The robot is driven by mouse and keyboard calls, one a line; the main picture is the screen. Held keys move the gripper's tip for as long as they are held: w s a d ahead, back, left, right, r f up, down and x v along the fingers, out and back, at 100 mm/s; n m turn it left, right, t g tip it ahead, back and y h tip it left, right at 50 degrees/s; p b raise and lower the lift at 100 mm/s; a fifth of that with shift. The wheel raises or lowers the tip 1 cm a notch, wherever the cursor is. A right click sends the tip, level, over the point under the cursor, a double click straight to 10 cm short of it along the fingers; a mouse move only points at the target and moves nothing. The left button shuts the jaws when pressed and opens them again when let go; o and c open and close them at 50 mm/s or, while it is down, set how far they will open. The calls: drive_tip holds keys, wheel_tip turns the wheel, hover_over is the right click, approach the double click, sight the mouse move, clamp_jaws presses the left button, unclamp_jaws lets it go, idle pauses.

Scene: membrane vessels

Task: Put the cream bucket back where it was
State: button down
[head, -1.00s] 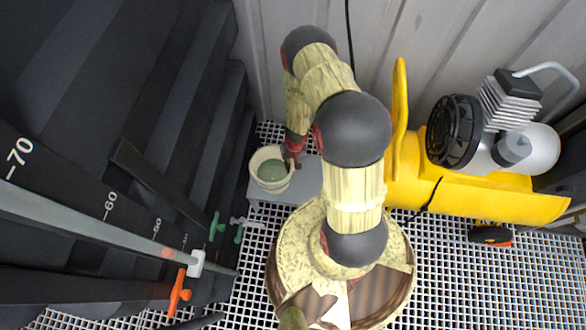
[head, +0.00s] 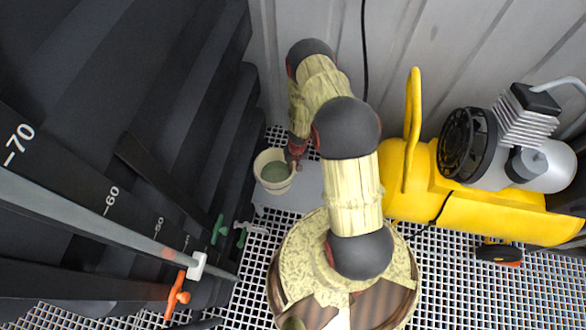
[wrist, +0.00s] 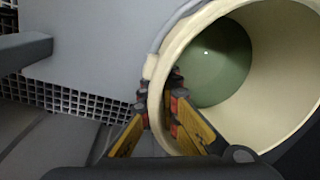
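The cream bucket (head: 260,182) is at the left end of a low grey slab (head: 304,192) in the head view, with grey-green liquid inside. I cannot tell whether it rests on the slab or hangs just above it. My gripper (head: 294,163) is at the bucket's right rim. In the wrist view the bucket (wrist: 290,105) fills the right side. My gripper (wrist: 160,103) straddles its wall there, one finger outside and one inside, closed on the rim. The bucket's underside is hidden.
A black stepped tank wall with a scale stands close on the left, with green valves (head: 219,229) and an orange valve (head: 178,296). A yellow compressor (head: 480,195) stands on the right. A corrugated wall is behind. White grating (head: 450,275) covers the floor.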

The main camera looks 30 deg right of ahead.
drive_tip(key=shift+w+f+b, duration=0.1)
drive_tip(key=shift+f+b, duration=0.45)
drive_tip(key=shift+f, duration=0.9)
drive_tip(key=c, duration=2.1)
unclamp_jaws()
drive_tip(key=shift+c, duration=0.2)
drive_tip(key=shift+o, duration=0.5)
